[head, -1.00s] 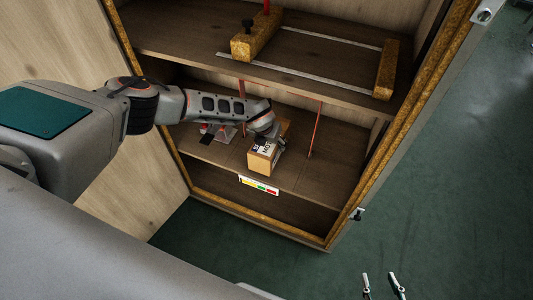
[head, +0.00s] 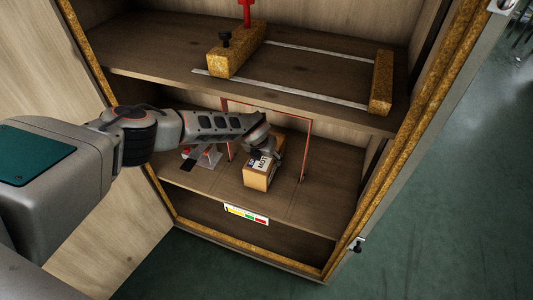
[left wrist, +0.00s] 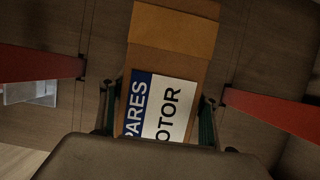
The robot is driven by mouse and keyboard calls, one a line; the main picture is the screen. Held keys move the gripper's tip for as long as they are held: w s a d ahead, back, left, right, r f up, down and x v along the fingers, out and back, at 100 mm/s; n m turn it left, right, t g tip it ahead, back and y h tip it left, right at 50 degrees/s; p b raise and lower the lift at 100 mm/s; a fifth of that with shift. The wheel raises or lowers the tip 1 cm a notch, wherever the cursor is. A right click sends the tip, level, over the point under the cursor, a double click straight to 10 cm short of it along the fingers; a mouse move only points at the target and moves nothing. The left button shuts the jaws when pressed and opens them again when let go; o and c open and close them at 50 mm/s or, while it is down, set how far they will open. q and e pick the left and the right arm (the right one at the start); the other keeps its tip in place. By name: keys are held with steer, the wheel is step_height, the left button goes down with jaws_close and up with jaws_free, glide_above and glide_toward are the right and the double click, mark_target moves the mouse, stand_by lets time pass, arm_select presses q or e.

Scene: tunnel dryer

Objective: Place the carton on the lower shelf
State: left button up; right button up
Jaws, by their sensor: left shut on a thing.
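The carton (head: 256,180) is a brown box with a white and blue label. It is on or just above the lower shelf (head: 325,195); I cannot tell if its base touches. My left gripper (head: 266,156) is shut on it from behind and above. In the left wrist view the carton (left wrist: 172,62) sits between the two fingers, with "SPARES"-like and "MOTOR"-like lettering partly cut off. My right gripper is out of view.
A thin red frame (head: 306,150) stands around the carton's place, with bars on both sides in the wrist view. A clear stand with red parts (head: 207,157) is to the left. The upper shelf (head: 310,70) overhangs. A coloured strip (head: 246,215) marks the front edge.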

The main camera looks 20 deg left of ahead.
arm_select(q)
steer(key=shift+w+d+r, duration=0.1)
steer(key=shift+w+r, duration=0.1)
steer(key=shift+r, duration=0.1)
steer(key=o, duration=2.1)
steer(key=shift+s+f, duration=0.1)
steer(key=shift+s, duration=0.05)
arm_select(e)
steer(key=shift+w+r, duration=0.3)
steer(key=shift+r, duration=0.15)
